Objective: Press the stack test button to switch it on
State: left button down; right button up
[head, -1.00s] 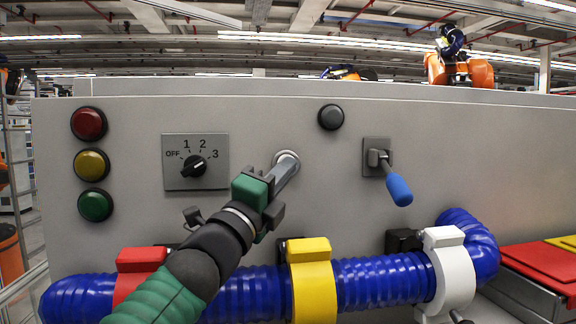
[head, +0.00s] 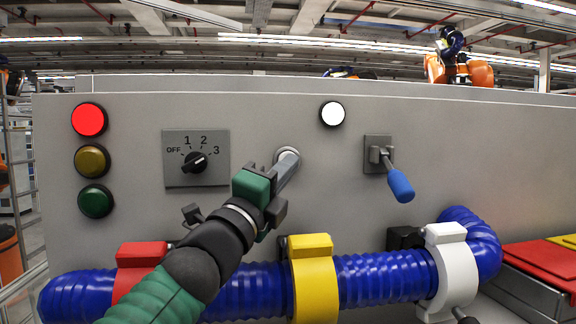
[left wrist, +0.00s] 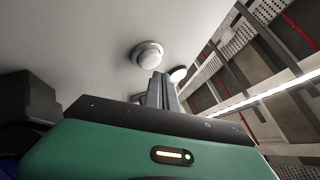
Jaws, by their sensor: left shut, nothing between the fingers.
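A round button with a pale metal ring (head: 288,154) is on the grey panel and is taken to be the stack test button; no label is readable. My left gripper (head: 284,170) is shut and empty, its fingertips over the button's face and partly hiding it. In the left wrist view a pale domed button (left wrist: 148,54) shows just beyond my fingertips (left wrist: 160,80); I cannot tell whether they touch it. A round lamp (head: 332,114) up and right of the button glows white. The red stack lamp (head: 89,119) is lit; the yellow (head: 92,161) and green (head: 95,201) are dark. My right gripper is not in view.
A rotary switch (head: 195,159) is left of the gripper. A blue-handled lever (head: 399,184) is to its right. A blue corrugated hose (head: 380,278) with red, yellow (head: 313,280) and white (head: 447,265) clamps runs below. Panel above the gripper is clear.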

pick_arm(q)
jog(key=shift+s, duration=0.1)
jog(key=s+b, duration=0.1)
jog(key=s, duration=0.2)
jog(key=s+d+b, duration=0.1)
jog(key=s+b, duration=0.1)
jog(key=shift+s+d, duration=0.15)
jog(key=shift+s, duration=0.25)
jog(key=shift+w, duration=0.1)
dwell(0.3)
